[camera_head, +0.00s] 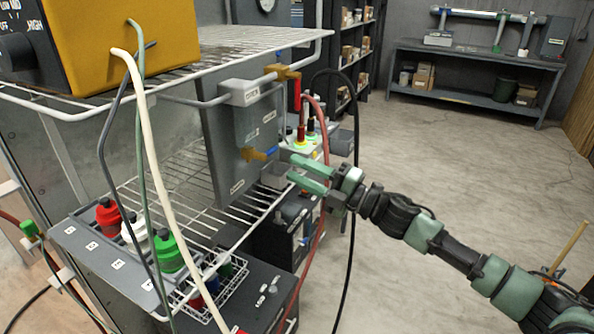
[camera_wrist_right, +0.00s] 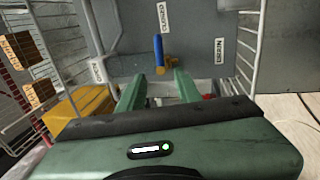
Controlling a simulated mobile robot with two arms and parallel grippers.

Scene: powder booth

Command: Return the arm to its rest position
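My right arm (camera_head: 440,242) reaches in from the lower right of the head view, stretched toward the wire rack. Its green right gripper (camera_head: 293,168) is at the rack's right side, with its two fingers apart and nothing seen between them. In the right wrist view the fingers (camera_wrist_right: 159,90) are also apart. They point toward a grey panel (camera_head: 228,130) that carries a brass valve (camera_head: 255,154) with a blue handle (camera_wrist_right: 158,50). The valve appears beyond the fingertips, apart from them. My left gripper is not in view.
The wire rack (camera_head: 180,214) holds a tray with red, white and green-capped bottles (camera_head: 168,252). Hoses hang near the gripper, including a red hose (camera_head: 322,190) and a black hose (camera_head: 356,140). Clear floor (camera_head: 450,165) lies to the right, before a far workbench (camera_head: 470,60).

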